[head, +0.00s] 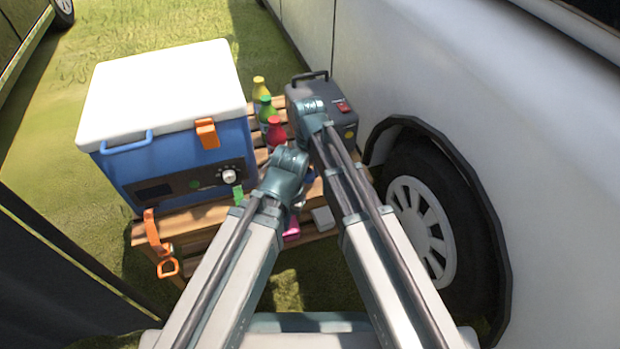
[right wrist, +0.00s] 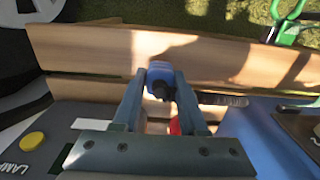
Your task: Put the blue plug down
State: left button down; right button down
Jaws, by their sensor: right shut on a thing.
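The blue plug (right wrist: 160,70) shows in the right wrist view, with a dark end towards the camera. My right gripper (right wrist: 159,84) is shut on it, one finger on each side. The plug is over the wooden slats (right wrist: 85,45); I cannot tell whether it touches them. In the head view my right arm hides its own fingers and the plug. My left gripper (head: 285,172) is lower, over the front of the slatted table (head: 200,217); its fingers are mostly hidden, so I cannot tell their state.
A blue cooler (head: 185,160) with a white lid fills the table's left side. Colored bottles (head: 275,130) stand in the middle. A dark grey power box (head: 335,110) stands at the back right, near the white vehicle (head: 450,90). An orange strap (head: 155,235) hangs at the left front.

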aim_at(309, 169)
pick_arm(q)
jog(key=shift+d+f, duration=0.15)
jog(key=shift+f, duration=0.55)
pick_arm(e)
jog(key=shift+f, duration=0.7)
jog(key=shift+f, duration=0.1)
jog(key=shift+f+b, duration=0.6)
jog(key=shift+b, duration=0.25)
jog(key=shift+c, duration=2.2)
grip_release()
jog(key=shift+r, duration=0.1)
pick_arm(q)
jog(key=shift+f, duration=0.6)
jog(key=shift+r, duration=0.15)
pick_arm(e)
jog(key=shift+r, duration=0.1)
notch_tip(309, 169, up, 13)
jog(key=p, duration=1.3)
pick_arm(q)
notch_tip(309, 169, up, 13)
pick_arm(e)
jog(key=shift+s, duration=0.1)
